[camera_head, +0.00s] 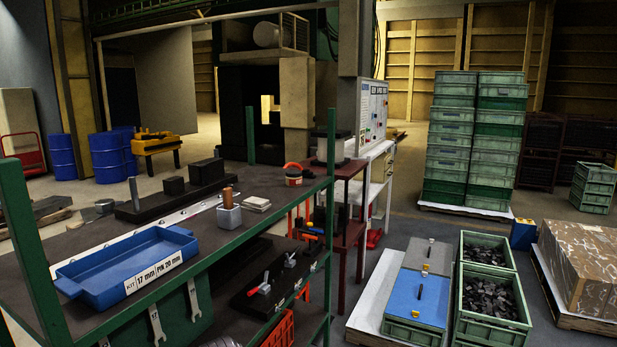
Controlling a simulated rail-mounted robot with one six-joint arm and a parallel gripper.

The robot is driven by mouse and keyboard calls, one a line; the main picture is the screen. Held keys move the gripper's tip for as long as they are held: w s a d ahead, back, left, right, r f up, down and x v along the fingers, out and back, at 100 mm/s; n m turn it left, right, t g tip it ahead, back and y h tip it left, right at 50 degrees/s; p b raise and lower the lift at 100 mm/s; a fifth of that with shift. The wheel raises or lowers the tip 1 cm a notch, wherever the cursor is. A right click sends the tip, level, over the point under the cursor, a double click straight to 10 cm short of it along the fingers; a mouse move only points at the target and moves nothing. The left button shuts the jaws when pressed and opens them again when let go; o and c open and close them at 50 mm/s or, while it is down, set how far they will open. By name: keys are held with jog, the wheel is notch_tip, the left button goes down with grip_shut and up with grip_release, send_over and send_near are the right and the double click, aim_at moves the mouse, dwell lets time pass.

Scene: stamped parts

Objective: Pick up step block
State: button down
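I cannot tell for sure which thing is the step block. A long black base (160,208) lies at the back of the dark workbench (231,247). On it stand a small dark block (173,186), a larger dark block (207,173) and a thin upright post (134,194). In front of it, a grey block (229,217) has a copper-coloured cylinder (228,197) upright on top. A blue tray (128,268), labelled "KIT 17 mm PIN 20 mm", lies at the front left and looks empty. My gripper is not in view.
Green uprights (331,200) stand at the bench's corners. A stack of pale plates (257,205) and an orange-banded roll (293,178) lie on the bench. A lower shelf holds a black board with clamps (265,287). Green crates (488,305) stand on the floor at right.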

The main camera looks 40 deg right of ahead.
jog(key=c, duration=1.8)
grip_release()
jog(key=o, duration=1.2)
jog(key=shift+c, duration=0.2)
